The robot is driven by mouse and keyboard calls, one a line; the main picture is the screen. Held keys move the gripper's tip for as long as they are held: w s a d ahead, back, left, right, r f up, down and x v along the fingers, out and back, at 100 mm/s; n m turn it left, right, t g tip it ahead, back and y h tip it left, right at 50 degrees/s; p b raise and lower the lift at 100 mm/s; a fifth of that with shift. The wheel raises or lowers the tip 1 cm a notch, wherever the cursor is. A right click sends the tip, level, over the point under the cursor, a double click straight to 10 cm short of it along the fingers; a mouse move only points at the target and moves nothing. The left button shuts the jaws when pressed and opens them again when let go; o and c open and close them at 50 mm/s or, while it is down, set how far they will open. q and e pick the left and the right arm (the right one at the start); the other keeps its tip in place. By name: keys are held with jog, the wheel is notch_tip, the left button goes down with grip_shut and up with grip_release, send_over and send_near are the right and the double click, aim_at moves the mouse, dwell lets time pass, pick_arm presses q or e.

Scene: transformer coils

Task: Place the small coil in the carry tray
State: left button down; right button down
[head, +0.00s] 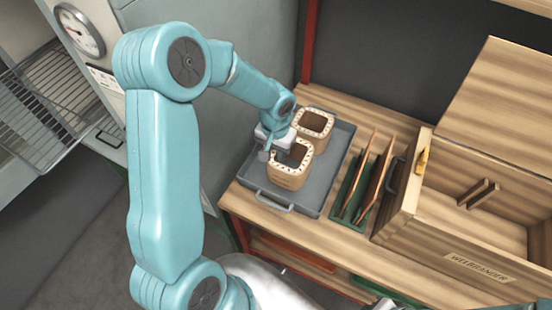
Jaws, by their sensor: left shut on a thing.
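A second, similar coil (316,133) stands upright in the back half of the tray, close behind the first. The gripper fingers hide part of the front coil's rim. My right gripper is not in view.
The tray lies on a wooden bench (241,206). Right of it, thin brown plates (374,186) stand in a green rack (347,214). An open wooden crate (471,236) is at the far right. A wire rack (42,97) and a gauge (80,30) are at left.

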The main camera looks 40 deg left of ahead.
pick_arm(q)
jog(key=f, duration=0.3)
jog(key=shift+w+f, duration=0.2)
jog(key=shift+f, duration=0.2)
jog(key=shift+s, duration=0.15)
jog(key=shift+f, duration=0.1)
jog(key=c, duration=0.9)
grip_release()
